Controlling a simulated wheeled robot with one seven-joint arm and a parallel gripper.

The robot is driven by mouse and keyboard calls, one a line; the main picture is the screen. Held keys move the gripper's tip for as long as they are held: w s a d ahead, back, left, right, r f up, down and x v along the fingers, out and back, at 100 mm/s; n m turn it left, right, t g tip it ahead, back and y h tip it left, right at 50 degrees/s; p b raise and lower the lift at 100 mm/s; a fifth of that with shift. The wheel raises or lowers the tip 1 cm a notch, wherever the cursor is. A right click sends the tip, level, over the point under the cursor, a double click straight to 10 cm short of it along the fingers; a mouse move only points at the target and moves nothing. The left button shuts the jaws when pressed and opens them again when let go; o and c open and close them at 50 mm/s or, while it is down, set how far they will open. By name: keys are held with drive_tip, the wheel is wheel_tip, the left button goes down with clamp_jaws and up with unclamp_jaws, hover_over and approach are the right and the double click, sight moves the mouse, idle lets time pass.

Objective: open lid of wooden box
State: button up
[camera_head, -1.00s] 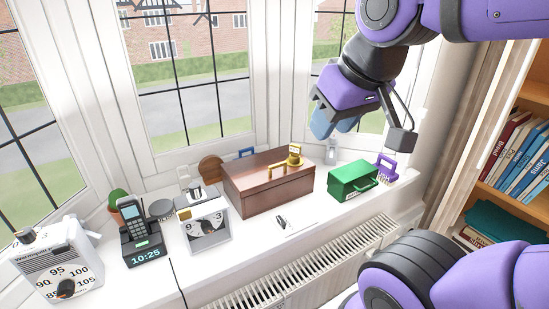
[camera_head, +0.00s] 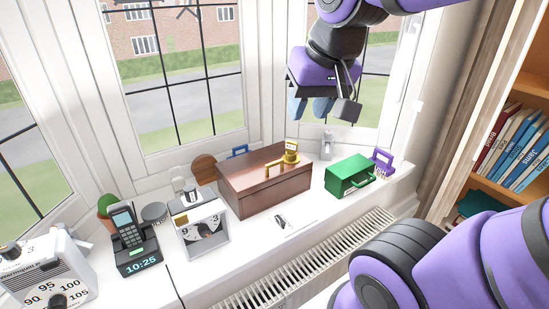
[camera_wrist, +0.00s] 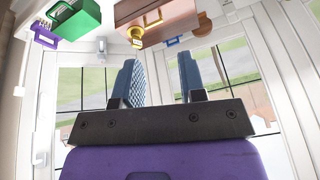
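The wooden box (camera_head: 262,196) is brown and stands on the white windowsill with its lid (camera_head: 250,168) shut. A gold fitting with a round top and a handle-like bar (camera_head: 289,158) is at the lid's right part. The box also shows at the top of the wrist view (camera_wrist: 172,22), with gold parts near its left end. My gripper (camera_head: 311,106) hangs above and behind the box's right end, apart from it. In the wrist view, its two blue fingers (camera_wrist: 160,78) stand apart with nothing between them.
A green box (camera_head: 347,176) and a purple object (camera_head: 382,160) stand right of the wooden box. A clock (camera_head: 204,236), a phone (camera_head: 128,228) and a radio (camera_head: 45,275) stand left. Window glass is behind; a bookshelf (camera_head: 505,200) is right.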

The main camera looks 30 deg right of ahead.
drive_tip(key=w+d+f+m+g, duration=0.1)
drive_tip(key=w+f+m, duration=0.1)
drive_tip(key=w+m, duration=0.25)
drive_tip(key=w+d+f+m+g, duration=0.1)
drive_tip(key=w+d+f+m, duration=0.15)
drive_tip(key=w, duration=0.35)
drive_tip(key=m+g, duration=0.2)
drive_tip(key=m, duration=0.6)
approach(275, 162)
drive_tip(key=f, duration=0.8)
drive_tip(key=shift+w+f, duration=0.2)
drive_tip(key=shift+f, duration=0.1)
clamp_jaws()
